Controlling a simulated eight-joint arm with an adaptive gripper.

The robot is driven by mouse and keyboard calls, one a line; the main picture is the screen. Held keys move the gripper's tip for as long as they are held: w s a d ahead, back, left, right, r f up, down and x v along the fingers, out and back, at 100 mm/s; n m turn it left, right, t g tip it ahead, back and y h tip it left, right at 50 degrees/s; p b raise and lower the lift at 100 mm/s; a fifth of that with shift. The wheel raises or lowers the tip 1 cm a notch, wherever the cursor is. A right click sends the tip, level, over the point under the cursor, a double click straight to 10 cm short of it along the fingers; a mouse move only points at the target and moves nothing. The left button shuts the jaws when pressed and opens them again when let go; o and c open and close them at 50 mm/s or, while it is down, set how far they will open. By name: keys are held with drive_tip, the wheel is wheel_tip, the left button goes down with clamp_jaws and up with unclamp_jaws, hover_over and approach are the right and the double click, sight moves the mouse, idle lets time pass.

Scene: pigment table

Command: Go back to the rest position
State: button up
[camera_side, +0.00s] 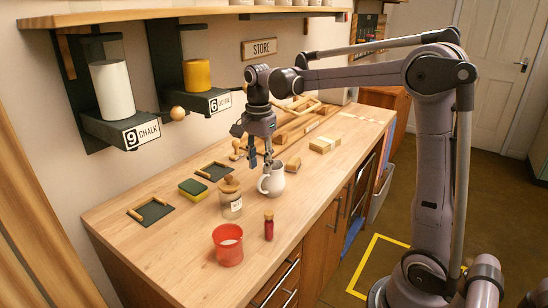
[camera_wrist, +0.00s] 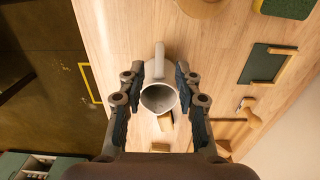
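My gripper (camera_side: 260,163) hangs over the worktop with its fingers pointing down, at the upper left of a white mug (camera_side: 276,180). The mug stands upright on the wooden worktop (camera_side: 190,245), its handle toward the side camera. In the wrist view my gripper (camera_wrist: 160,76) has its two fingers spread wide, with the mug (camera_wrist: 160,98) appearing between and beyond them. The fingers look apart from the mug, and I see nothing held. The mug's inside looks grey; its contents are unclear.
Near the mug are a lidded jar (camera_side: 231,200), a red cup (camera_side: 228,245), a small red bottle (camera_side: 269,225) and a green-yellow sponge (camera_side: 193,189). Wooden blocks (camera_side: 324,144) lie farther back. Chalk (camera_side: 124,133) and ochre dispensers (camera_side: 205,100) hang on the left wall.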

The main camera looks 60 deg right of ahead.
sight(261, 178)
wheel_tip(261, 178, up, 6)
wheel_tip(261, 178, down, 12)
drive_tip(key=shift+f, duration=0.1)
wheel_tip(261, 178, up, 5)
drive_tip(key=shift+f, duration=0.15)
drive_tip(key=s+d+r, duration=0.8)
drive_tip(key=shift+w+a+r, duration=0.3)
drive_tip(key=shift+a+r, duration=0.3)
drive_tip(key=shift+r, duration=0.05)
drive_tip(key=shift+w+a+r, duration=0.35)
drive_tip(key=shift+a+r, duration=0.2)
drive_tip(key=shift+r, duration=0.05)
drive_tip(key=shift+w+a+r, duration=0.3)
drive_tip(key=shift+a+r, duration=0.3)
drive_tip(key=shift+r, duration=0.05)
